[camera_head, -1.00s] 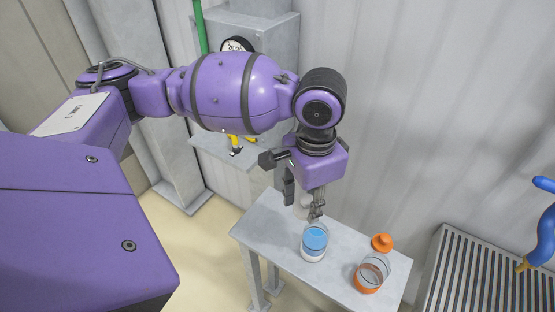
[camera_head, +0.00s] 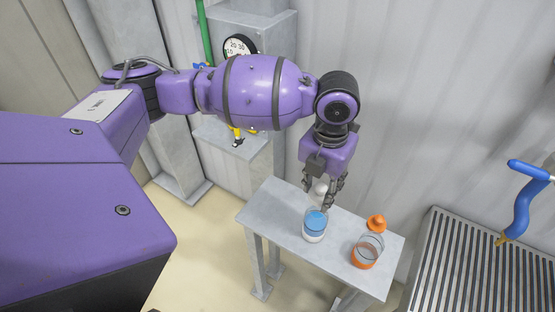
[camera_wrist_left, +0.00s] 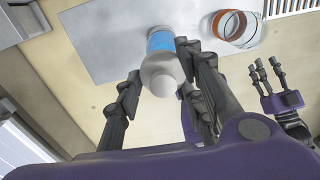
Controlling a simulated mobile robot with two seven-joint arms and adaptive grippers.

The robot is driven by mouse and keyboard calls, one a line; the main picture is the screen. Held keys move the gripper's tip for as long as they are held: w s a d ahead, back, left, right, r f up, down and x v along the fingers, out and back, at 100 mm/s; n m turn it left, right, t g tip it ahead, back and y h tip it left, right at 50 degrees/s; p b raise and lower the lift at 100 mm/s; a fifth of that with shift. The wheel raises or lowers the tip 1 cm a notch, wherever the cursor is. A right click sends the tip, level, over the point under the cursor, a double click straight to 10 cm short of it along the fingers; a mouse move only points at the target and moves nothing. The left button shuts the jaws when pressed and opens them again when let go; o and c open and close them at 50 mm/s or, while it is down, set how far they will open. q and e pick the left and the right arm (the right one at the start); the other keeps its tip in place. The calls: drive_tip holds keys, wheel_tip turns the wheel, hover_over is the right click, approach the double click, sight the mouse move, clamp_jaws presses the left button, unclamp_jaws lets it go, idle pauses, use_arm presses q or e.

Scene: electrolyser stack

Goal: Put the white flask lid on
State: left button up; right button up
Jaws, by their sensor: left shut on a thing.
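The white lid (camera_head: 321,187) is a pale knob-topped piece between the fingers of my left gripper (camera_head: 325,193), which is shut on it. In the left wrist view the lid (camera_wrist_left: 162,76) sits between the dark fingers and partly covers the flask behind it. The white flask (camera_head: 314,236), clear with blue contents and a white base, stands upright on the bench, just below the fingertips in the head view. My right gripper (camera_wrist_left: 265,74) shows at the right of the wrist view, fingers apart and empty.
The grey bench (camera_head: 268,210) carries an orange-based flask (camera_head: 365,258) to the right, with an orange lid (camera_head: 377,222) beside it. A slatted grey surface (camera_head: 470,270) and a blue handle (camera_head: 522,208) are at the right. A corrugated wall stands behind the bench.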

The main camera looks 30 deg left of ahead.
sight(317, 211)
use_arm(q)
drive_tip(key=m, duration=0.3)
drive_tip(key=shift+w+d, duration=0.1)
drive_tip(key=shift+d, duration=0.1)
drive_tip(key=shift+f, duration=0.1)
drive_tip(key=shift+f+b, duration=0.5)
drive_tip(key=shift+f, duration=1.95)
drive_tip(key=shift+f+m, duration=0.1)
drive_tip(key=shift+m, duration=0.2)
idle(0.6)
drive_tip(key=shift+f, duration=0.35)
drive_tip(key=shift+f, duration=0.4)
